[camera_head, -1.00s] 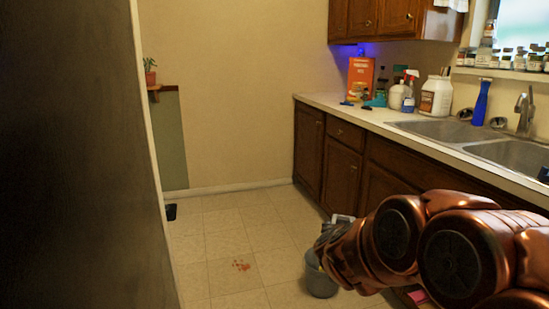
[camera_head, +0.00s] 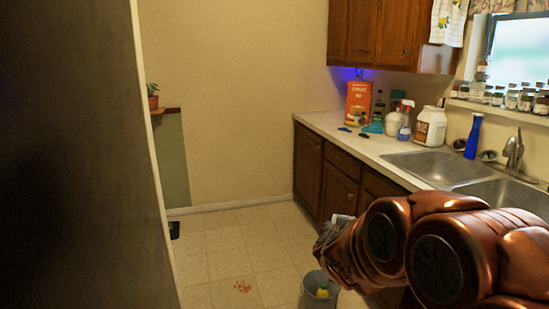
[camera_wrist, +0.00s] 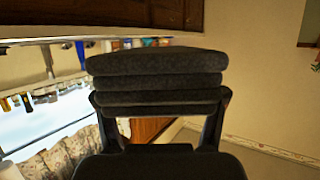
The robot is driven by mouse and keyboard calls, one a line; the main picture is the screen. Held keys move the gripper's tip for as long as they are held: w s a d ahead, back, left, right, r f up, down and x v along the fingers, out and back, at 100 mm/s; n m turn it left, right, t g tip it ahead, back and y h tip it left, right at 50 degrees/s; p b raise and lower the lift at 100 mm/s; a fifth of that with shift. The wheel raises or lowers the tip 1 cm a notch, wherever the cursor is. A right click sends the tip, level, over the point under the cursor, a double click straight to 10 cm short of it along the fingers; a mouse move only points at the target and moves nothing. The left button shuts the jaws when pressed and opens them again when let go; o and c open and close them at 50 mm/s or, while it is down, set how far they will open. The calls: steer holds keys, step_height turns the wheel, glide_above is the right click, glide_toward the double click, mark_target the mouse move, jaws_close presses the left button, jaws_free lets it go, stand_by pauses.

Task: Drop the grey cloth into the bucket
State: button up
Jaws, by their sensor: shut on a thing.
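The grey bucket (camera_head: 318,292) stands on the tiled floor in the head view, low and right of the middle. A small yellow-green thing (camera_head: 322,293) shows inside it. My gripper (camera_head: 328,236) is above the bucket in this view, partly hidden by my copper-coloured arm. The cloth is hardly visible in the head view. Its height above the bucket is hard to judge.
A counter (camera_head: 365,145) with a double sink (camera_head: 445,165) runs along the right. It holds an orange box (camera_head: 358,102), a white jug (camera_head: 430,127) and a blue bottle (camera_head: 473,136). A dark panel (camera_head: 70,150) fills the left. Floor (camera_head: 225,262) left of the bucket is open, with a reddish stain (camera_head: 242,286).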

step_height(320, 180, up, 8)
steer(key=p, duration=0.6)
steer(key=shift+f, duration=0.2)
